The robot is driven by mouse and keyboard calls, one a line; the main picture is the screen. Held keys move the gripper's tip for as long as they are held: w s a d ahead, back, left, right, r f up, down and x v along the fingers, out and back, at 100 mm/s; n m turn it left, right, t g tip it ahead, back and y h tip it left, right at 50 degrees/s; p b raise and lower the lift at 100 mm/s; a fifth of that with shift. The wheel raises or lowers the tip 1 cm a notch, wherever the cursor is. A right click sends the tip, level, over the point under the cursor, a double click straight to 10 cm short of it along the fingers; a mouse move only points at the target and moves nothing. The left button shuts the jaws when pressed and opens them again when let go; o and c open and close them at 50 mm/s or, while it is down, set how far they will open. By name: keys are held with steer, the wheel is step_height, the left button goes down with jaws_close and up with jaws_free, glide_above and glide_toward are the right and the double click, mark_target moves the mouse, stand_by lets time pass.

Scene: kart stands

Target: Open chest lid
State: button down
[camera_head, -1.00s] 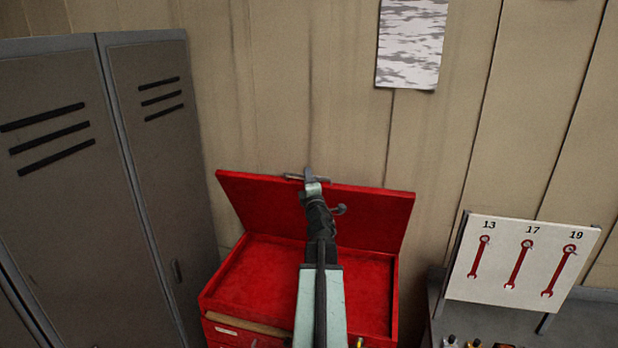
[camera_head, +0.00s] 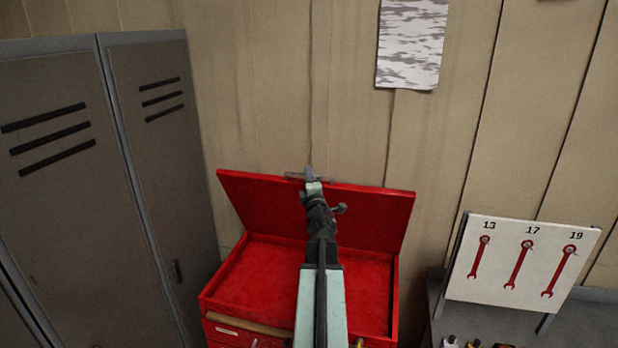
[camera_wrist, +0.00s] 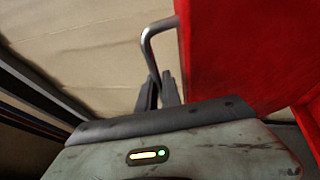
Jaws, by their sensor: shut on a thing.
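The red chest (camera_head: 262,283) stands against the wall with its red lid (camera_head: 372,212) raised nearly upright. A metal handle (camera_head: 295,175) sits along the lid's top edge. My gripper (camera_head: 311,175) is at the middle of that edge, shut on the handle. In the wrist view the bent grey handle (camera_wrist: 148,45) runs down between the dark fingers of my gripper (camera_wrist: 160,92). The lid also shows there as a red panel (camera_wrist: 232,45) at the right. My arm hides part of the chest's inside and front.
Grey lockers (camera_head: 150,190) stand close at the left. A board with wrench outlines (camera_head: 520,265) stands on a dark bench at the right. A patterned sheet (camera_head: 411,45) hangs on the panelled wall behind the lid.

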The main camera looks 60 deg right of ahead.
steer(key=w+d+r+p, duration=0.2)
steer(key=w+d+r, duration=0.1)
steer(key=d, duration=0.7)
steer(key=shift+w+p, duration=0.15)
steer(key=shift+p, duration=0.25)
steer(key=c, duration=1.8)
jaws_free()
steer(key=b+v, duration=0.1)
steer(key=v, duration=0.7)
steer(key=shift+r+b, duration=0.1)
steer(key=shift+b, duration=0.3)
steer(key=shift+d, duration=0.1)
